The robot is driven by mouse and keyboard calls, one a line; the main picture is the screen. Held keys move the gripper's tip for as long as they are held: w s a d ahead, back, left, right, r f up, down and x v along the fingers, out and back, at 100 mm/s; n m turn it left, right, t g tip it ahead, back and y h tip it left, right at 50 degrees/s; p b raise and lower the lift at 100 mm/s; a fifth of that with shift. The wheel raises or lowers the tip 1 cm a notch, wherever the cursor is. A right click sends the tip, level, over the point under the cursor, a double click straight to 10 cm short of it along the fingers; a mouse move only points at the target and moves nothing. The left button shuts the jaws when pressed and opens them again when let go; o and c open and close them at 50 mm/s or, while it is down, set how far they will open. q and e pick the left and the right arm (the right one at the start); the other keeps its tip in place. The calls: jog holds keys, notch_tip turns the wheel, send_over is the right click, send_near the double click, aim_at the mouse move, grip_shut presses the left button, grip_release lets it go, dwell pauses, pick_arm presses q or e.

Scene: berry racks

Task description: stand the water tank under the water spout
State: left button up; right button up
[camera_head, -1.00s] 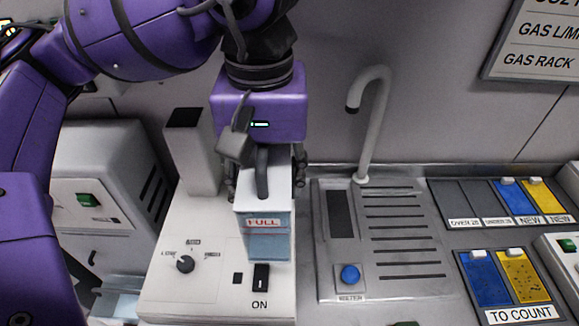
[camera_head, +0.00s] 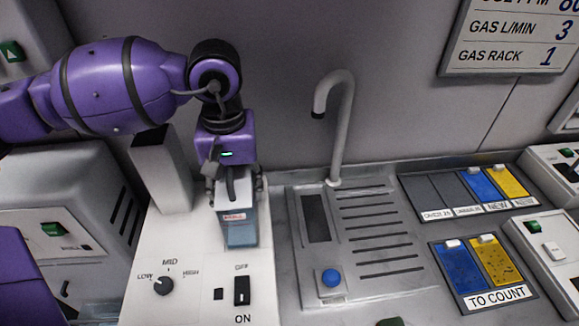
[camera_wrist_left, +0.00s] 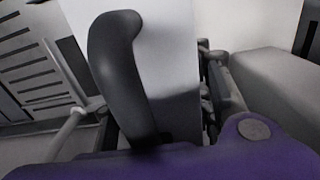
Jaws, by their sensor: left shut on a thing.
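The water tank (camera_head: 240,232) is a small box with a red-lettered label and a pale blue lower part. My left gripper (camera_head: 234,186) points down at its top and is shut on it. The tank is upright in front of or over the white machine; whether it touches the machine I cannot tell. The water spout (camera_head: 342,115) is a grey hooked pipe to the right of the tank, rising behind the slotted drain plate (camera_head: 370,238). My right gripper is not in view.
The white machine (camera_head: 200,290) has a knob, a switch and a tall black-topped column (camera_head: 163,170). The drain plate is clear, with a blue button (camera_head: 330,278) at its front left. Blue and yellow card trays (camera_head: 483,275) lie to the right.

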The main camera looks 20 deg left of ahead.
pick_arm(q)
jog(key=shift+f, duration=0.25)
jog(key=o, duration=1.4)
jog(key=shift+c, duration=0.2)
